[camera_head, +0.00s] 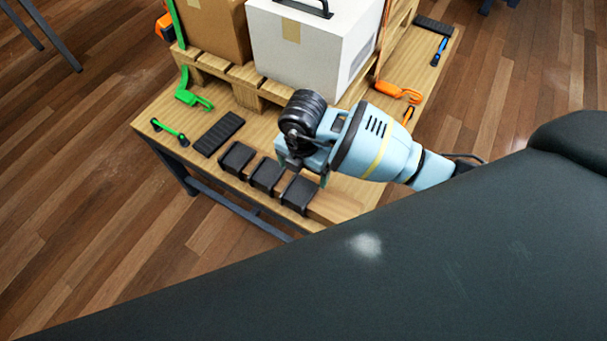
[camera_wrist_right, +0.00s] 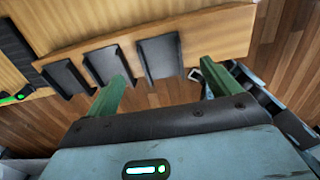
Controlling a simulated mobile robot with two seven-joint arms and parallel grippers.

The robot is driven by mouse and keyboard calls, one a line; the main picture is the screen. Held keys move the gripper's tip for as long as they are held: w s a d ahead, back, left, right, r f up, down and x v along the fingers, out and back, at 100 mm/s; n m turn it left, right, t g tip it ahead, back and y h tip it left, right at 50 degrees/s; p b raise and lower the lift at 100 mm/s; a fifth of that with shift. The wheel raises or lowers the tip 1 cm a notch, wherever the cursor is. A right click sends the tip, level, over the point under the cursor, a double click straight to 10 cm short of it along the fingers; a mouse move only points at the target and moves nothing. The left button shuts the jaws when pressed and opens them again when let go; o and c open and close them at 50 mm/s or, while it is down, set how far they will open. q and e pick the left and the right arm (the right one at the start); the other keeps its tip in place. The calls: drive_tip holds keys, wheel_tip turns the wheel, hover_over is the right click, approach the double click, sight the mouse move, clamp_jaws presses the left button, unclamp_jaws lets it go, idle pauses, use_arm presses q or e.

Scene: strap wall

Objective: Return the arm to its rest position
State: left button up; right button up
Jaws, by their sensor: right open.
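My right arm is light blue and reaches over the table from the right in the head view. Its gripper (camera_head: 303,166) is above the near side of the table, just behind the black corner pieces. In the right wrist view the gripper (camera_wrist_right: 164,72) has its two green fingers spread apart, with nothing between them. It is apart from the black corner pieces, which lie beyond the fingertips. My left gripper is not in view.
Three black corner pieces (camera_head: 267,174) sit in a row along the near edge of the wooden table (camera_head: 222,103). A white box (camera_head: 305,45) and a brown box (camera_head: 215,25) stand on a pallet behind. A green strap buckle (camera_head: 190,95) and an orange one (camera_head: 397,91) lie beside it.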

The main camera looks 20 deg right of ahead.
drive_tip(key=shift+r, duration=0.85)
